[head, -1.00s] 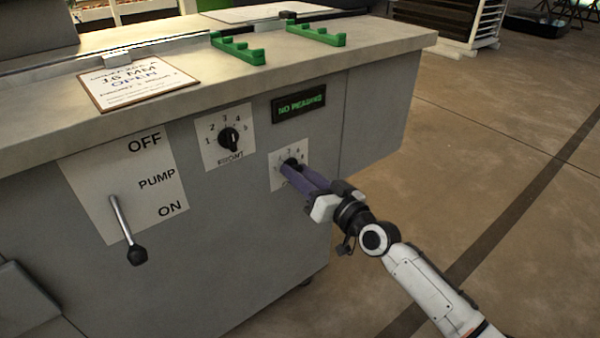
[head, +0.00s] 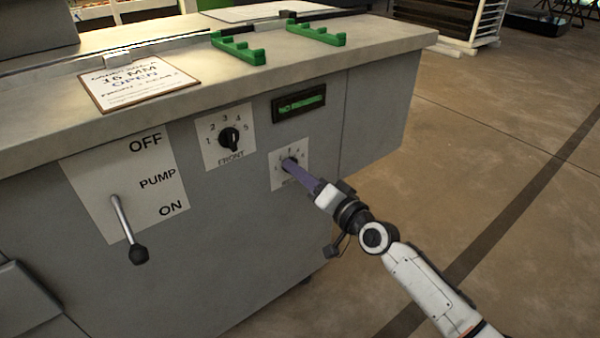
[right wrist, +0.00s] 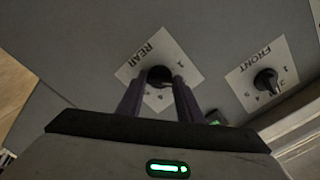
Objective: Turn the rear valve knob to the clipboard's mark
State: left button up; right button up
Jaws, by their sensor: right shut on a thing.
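The rear valve knob (right wrist: 158,76) is a black dial on a white plate (right wrist: 185,62) marked REAR, on the grey cabinet front. My right gripper (head: 294,168) is shut on this knob; its purple fingers straddle it in the right wrist view (right wrist: 158,90). The fingers and gripper hide most of the knob and part of its numbers, so its setting cannot be read. The clipboard (head: 138,80) lies flat on the counter; its sheet reads about 16 MM OPEN, with smaller lines too blurred to read. My left gripper does not show.
A display (head: 299,103) with green text is above. A pump lever (head: 128,230) hangs near ON at left. Green brackets (head: 238,48) stand on the counter.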

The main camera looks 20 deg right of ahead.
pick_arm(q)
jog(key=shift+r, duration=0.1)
pick_arm(e)
jog(key=o, duration=1.1)
pick_arm(q)
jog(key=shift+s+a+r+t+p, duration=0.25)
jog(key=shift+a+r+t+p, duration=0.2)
jog(key=shift+p, duration=0.4)
pick_arm(e)
jog(key=v, duration=1)
jog(key=shift+s+d, duration=0.1)
jog(key=shift+s, duration=0.05)
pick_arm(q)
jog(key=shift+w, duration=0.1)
